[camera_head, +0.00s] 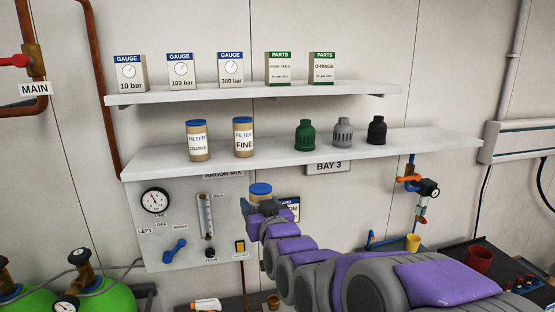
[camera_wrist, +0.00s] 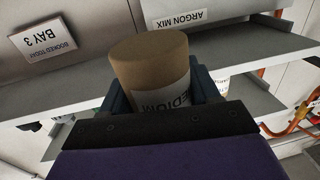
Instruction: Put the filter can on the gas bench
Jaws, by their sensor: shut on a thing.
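My gripper (camera_head: 262,207) is shut on a tan filter can (camera_head: 261,190) with a blue lid. It holds the can in front of the wall panel, below the lower shelf. In the wrist view my gripper's fingers (camera_wrist: 160,92) stand on both sides of the can (camera_wrist: 150,60), whose white label reads "MEDIUM", upside down and partly hidden. A dark bench top (camera_head: 455,256) is at the lower right in the head view; I cannot tell whether it is the gas bench. Two other filter cans, coarse (camera_head: 197,141) and fine (camera_head: 243,137), stand on the lower shelf.
The lower shelf (camera_head: 400,146) also holds green, grey and black caps, with free room at its right end. The upper shelf (camera_head: 370,89) holds gauge and parts boxes. A yellow cup (camera_head: 413,243) and a red cup (camera_head: 479,260) stand at the right. Green cylinders (camera_head: 110,293) stand lower left.

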